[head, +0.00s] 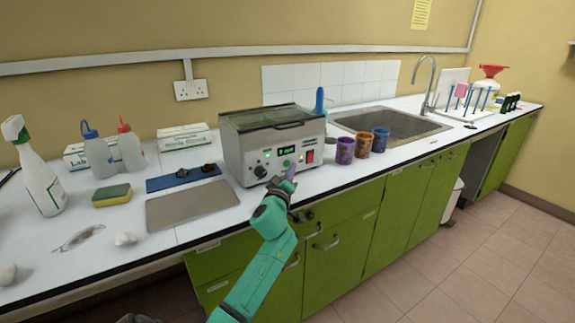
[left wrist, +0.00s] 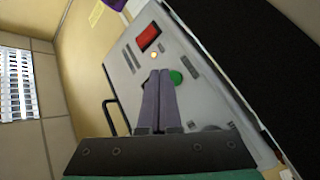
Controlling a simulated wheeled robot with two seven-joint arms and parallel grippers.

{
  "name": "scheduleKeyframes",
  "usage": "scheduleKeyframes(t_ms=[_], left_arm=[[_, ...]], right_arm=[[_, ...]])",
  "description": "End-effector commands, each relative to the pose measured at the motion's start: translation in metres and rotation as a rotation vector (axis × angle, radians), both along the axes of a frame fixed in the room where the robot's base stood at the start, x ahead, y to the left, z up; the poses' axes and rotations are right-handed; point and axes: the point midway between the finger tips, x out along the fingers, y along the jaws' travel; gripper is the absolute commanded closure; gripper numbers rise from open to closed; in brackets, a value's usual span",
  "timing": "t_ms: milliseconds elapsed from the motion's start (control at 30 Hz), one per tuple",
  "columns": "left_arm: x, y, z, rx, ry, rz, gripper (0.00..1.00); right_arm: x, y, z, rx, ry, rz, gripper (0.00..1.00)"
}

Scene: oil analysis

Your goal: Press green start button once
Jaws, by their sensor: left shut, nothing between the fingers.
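The grey analysis machine (head: 243,149) stands on the counter with its control panel facing me. In the left wrist view, the round green button (left wrist: 176,77) is on the panel, just right of my fingertips, near the red switch (left wrist: 148,37). My left gripper (head: 290,173) is in front of the lower panel in the head view. Its purple fingers also show in the left wrist view (left wrist: 160,73), shut together and empty. The fingertips look close to the button; I cannot tell whether they touch the panel. My right gripper is not in view.
Three coloured cups (head: 362,144) stand right of the machine, before the sink (head: 391,125). A grey plate (head: 190,205), a yellow-green sponge (head: 111,196) and bottles (head: 98,155) are to its left. The counter's front edge runs under my arm.

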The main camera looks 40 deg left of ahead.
Motion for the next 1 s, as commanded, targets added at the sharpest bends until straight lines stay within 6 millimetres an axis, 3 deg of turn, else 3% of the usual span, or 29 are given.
scheduleKeyframes(t_ms=[233, 700, 1000], left_arm=[[-0.001, -0.003, 0.000, 0.000, 0.001, -0.001, 1.00], [-0.013, -0.046, -0.001, -0.001, -0.001, -0.001, 1.00], [-0.014, -0.048, 0.000, 0.001, 0.000, 0.000, 1.00]], right_arm=[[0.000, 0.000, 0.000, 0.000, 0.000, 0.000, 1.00], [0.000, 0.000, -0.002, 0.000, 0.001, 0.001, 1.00], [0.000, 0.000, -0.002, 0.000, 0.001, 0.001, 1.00]])
